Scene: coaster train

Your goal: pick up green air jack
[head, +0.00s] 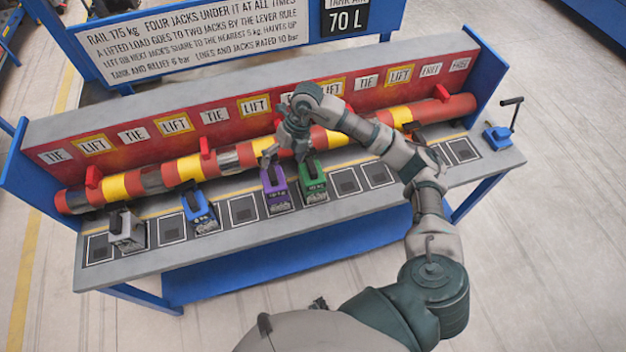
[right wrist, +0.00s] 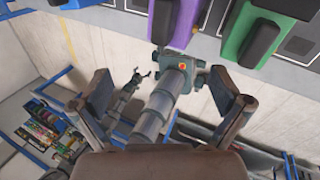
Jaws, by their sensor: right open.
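The green air jack (head: 313,186) stands on the bench, just right of the purple jack (head: 276,194). It has a dark handle on top. My right gripper (head: 285,153) is above and behind these two jacks, by the rail, its fingers apart and empty. In the right wrist view the green jack (right wrist: 262,32) is at the upper right, beyond the right finger; the purple jack (right wrist: 183,28) is at the top middle. Neither is between the fingers (right wrist: 162,88). A small gripper, probably my left one (right wrist: 138,78), shows far below; its jaw state is unclear.
A red and yellow rail (head: 120,186) runs along the bench back before a red labelled panel. A grey jack (head: 127,232) and a blue jack (head: 200,212) stand left. Empty dark pads (head: 345,181) lie right of the green jack. A blue lever pump (head: 498,137) is at the right end.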

